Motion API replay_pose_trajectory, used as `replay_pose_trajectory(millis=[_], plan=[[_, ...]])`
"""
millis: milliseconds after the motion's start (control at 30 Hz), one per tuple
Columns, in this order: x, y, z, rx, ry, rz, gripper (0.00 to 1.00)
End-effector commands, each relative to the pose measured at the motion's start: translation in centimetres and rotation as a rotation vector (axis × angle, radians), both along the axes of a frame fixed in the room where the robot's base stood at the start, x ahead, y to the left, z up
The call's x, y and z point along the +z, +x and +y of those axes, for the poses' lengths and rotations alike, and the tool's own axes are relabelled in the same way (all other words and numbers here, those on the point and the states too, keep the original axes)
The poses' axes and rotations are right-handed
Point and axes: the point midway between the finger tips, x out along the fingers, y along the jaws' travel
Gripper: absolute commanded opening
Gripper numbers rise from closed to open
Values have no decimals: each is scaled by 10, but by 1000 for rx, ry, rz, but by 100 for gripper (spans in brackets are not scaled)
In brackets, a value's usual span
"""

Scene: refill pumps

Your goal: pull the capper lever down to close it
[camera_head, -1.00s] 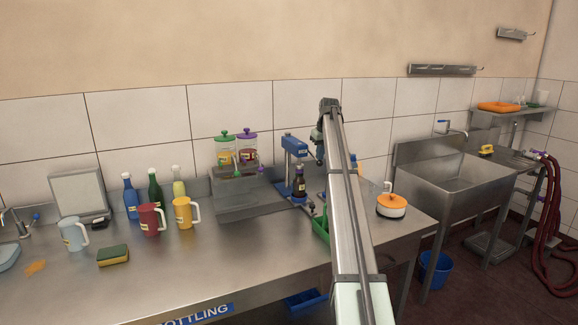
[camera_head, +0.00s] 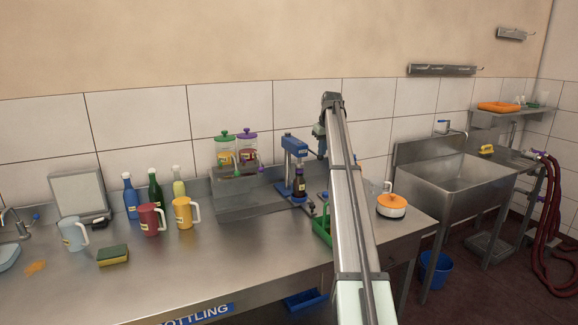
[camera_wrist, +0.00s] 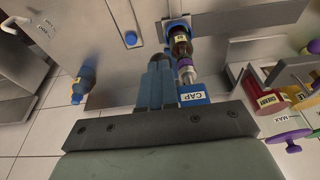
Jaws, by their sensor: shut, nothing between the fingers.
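The blue bottle capper (camera_head: 294,148) stands on the bench left of my arm. A dark brown bottle (camera_head: 299,184) stands upright under its head. In the wrist view the capper's blue head with a CAP label (camera_wrist: 194,96) is just right of my fingers, and the brown bottle (camera_wrist: 180,44) lies beyond it. My gripper (camera_wrist: 154,62) is shut and empty, with its fingertips close beside the capper head. In the head view my gripper (camera_head: 321,143) is small, right of the capper and partly hidden by my arm. I cannot clearly make out the lever; a dark rounded shape is at the fingertips.
An orange-lidded pot (camera_head: 391,206) is farther right. Pump jars (camera_head: 225,154) stand on a raised stand at left. Bottles and mugs (camera_head: 151,219) are farther left. The front bench is mostly clear.

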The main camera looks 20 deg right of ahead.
Motion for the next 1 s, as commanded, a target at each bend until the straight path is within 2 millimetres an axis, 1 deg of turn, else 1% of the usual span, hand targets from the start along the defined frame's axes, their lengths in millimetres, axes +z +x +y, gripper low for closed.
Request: replay_pose_trajectory(millis=[433,733,1000], plan=[[22,-13,0,0,0,0,0],[30,-14,0,0,0,0,0],[52,-14,0,0,-1,-2,0]])
